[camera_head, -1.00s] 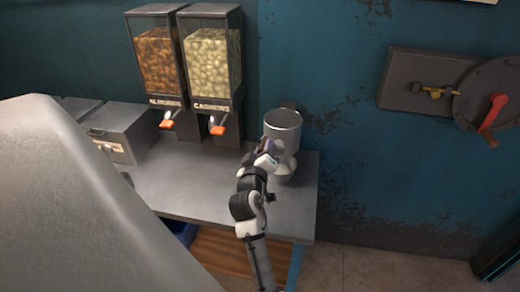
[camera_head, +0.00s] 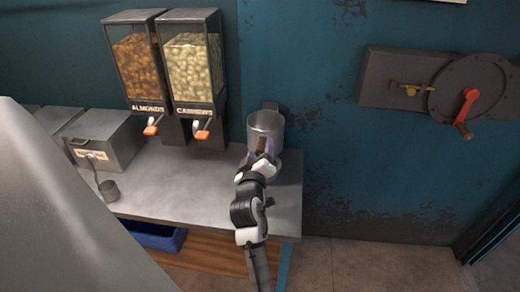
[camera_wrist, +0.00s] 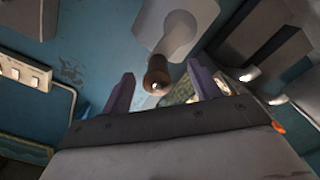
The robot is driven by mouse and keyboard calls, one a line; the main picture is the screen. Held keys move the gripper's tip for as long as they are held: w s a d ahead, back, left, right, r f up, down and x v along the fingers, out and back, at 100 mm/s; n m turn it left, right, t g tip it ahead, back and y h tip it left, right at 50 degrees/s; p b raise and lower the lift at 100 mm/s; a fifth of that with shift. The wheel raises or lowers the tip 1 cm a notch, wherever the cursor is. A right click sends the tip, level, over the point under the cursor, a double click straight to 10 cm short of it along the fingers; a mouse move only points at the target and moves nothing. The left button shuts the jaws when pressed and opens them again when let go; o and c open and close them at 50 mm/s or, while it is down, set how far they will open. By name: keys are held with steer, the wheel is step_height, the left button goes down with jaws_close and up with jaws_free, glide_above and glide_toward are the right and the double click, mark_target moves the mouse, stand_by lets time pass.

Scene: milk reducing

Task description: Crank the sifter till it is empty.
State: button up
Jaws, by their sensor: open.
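The sifter (camera_head: 266,122) is a grey metal cup at the right end of the counter, against the blue wall. Its lower part is mostly hidden behind my gripper (camera_head: 262,160). A brown wooden crank knob shows in the wrist view (camera_wrist: 157,74), pointing toward my palm, with the grey sifter body behind it. My gripper is open, with its two purple fingers (camera_wrist: 160,82) on either side of the knob. A gap shows between the knob and each finger. I cannot see inside the sifter.
Almond (camera_head: 137,68) and cashew (camera_head: 194,68) dispensers stand left of the sifter. A wall panel with a red crank (camera_head: 467,105) is at right. The counter's middle (camera_head: 190,180) is clear.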

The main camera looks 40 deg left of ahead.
steer(key=v, duration=1)
steer(key=shift+s, duration=0.2)
stand_by(0.3)
